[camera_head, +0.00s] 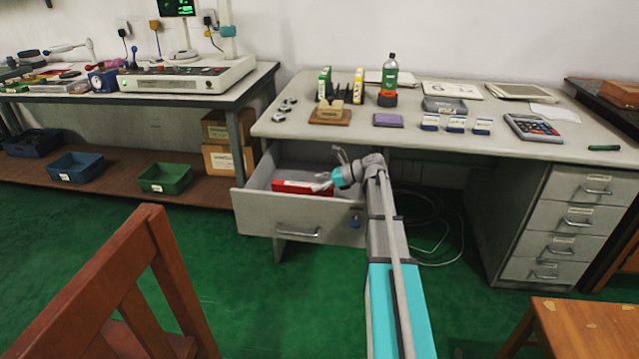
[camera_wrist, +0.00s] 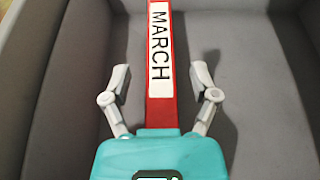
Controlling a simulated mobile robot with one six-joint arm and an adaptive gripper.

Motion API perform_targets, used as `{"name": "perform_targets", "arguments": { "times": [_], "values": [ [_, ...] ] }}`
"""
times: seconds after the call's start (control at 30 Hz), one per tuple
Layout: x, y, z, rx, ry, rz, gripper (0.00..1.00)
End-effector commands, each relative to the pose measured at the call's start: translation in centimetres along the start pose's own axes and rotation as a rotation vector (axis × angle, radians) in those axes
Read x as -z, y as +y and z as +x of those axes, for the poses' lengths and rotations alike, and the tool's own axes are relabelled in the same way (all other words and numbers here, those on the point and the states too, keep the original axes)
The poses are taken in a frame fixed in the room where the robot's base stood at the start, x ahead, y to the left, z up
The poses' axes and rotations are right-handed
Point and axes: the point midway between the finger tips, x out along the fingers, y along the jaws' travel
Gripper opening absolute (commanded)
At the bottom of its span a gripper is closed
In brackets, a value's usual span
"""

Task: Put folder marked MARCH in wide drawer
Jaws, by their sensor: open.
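The red folder with a white label reading MARCH (camera_wrist: 160,105) lies inside the open wide drawer (camera_wrist: 250,125). In the head view the folder (camera_head: 300,187) shows as a red strip on the floor of the grey drawer (camera_head: 270,215), under the left part of the desk. My gripper (camera_head: 325,177) is over the drawer at the folder's right end. In the wrist view my gripper (camera_wrist: 160,80) is open, one finger on each side of the folder, with gaps between the fingers and the folder. The folder's near end is hidden behind the gripper body.
The desk top (camera_head: 450,140) above holds several small items, a bottle (camera_head: 389,75) and a calculator (camera_head: 545,130). A closed drawer cabinet (camera_head: 565,225) stands at right.

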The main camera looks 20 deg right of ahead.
Motion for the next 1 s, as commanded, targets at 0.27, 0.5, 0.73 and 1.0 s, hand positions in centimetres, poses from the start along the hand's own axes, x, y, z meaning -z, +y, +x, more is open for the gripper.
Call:
{"name": "perform_targets", "arguments": {
  "times": [0.27, 0.5, 0.73, 1.0],
  "values": [
    [-1.3, 0.0, -0.6, 0.0, 0.0, 0.0, 0.77],
    [-1.3, -0.1, -4.4, 0.003, 0.0, 0.001, 0.77],
    [-1.3, -0.1, -8.4, 0.002, 0.0, 0.001, 0.77],
    [-1.1, 0.0, -11.7, 0.001, 0.0, 0.001, 0.77]
  ]
}}
